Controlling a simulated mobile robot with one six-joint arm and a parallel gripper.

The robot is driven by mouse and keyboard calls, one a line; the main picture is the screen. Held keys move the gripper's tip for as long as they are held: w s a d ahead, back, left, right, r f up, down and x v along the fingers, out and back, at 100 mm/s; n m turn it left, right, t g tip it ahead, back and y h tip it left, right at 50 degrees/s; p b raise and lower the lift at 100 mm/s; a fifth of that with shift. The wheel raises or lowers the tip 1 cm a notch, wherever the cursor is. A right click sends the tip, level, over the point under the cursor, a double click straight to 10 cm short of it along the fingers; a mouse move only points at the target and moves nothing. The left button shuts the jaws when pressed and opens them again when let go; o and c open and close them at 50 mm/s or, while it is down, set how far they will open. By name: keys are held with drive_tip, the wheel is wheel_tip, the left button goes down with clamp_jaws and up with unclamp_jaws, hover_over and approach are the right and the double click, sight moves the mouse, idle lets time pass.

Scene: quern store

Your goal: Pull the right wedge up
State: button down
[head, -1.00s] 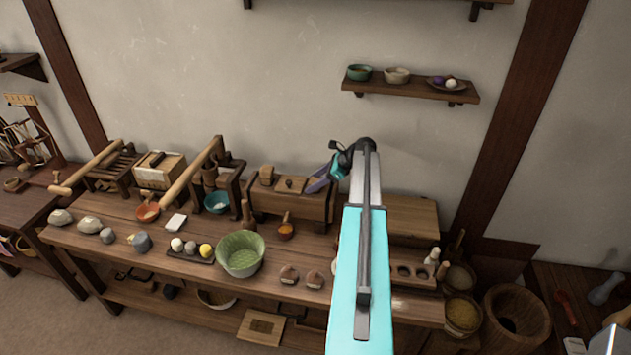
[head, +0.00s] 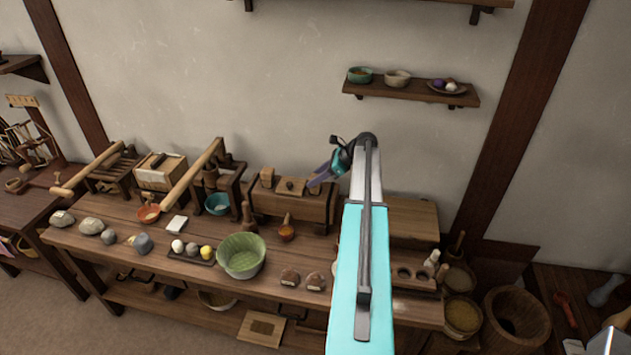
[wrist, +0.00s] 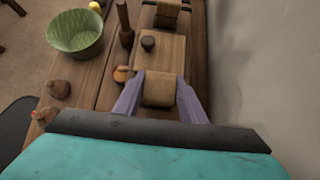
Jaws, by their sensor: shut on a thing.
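A dark wooden press box (head: 310,205) stands at the back of the bench. The left wedge (head: 267,176) stands up at its left end; it also shows at the top of the wrist view (wrist: 168,8). A small dark knob (wrist: 148,43) sits on the lid between the wedges. My gripper (head: 314,183) is over the right end of the box. In the wrist view its purple fingers (wrist: 159,82) are shut on both sides of the right wedge (wrist: 158,92), a pale wooden block. In the head view my gripper hides most of this wedge. How far it is raised I cannot tell.
A green bowl (head: 241,255), two small brown lumps (head: 302,279) and a small orange-brown pot (head: 287,232) stand in front of the box. A wall shelf (head: 410,92) with bowls hangs above right. The wall is close behind the box.

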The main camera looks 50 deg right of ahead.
drive_tip(key=shift+r, duration=0.25)
drive_tip(key=c, duration=1.4)
unclamp_jaws()
drive_tip(key=shift+c, duration=0.2)
drive_tip(key=o, duration=0.3)
drive_tip(key=shift+r, duration=0.1)
drive_tip(key=shift+s, duration=0.1)
drive_tip(key=b+v, duration=0.4)
drive_tip(key=v, duration=0.9)
drive_tip(key=shift+s+d+r+b, duration=0.15)
drive_tip(key=shift+b, duration=0.15)
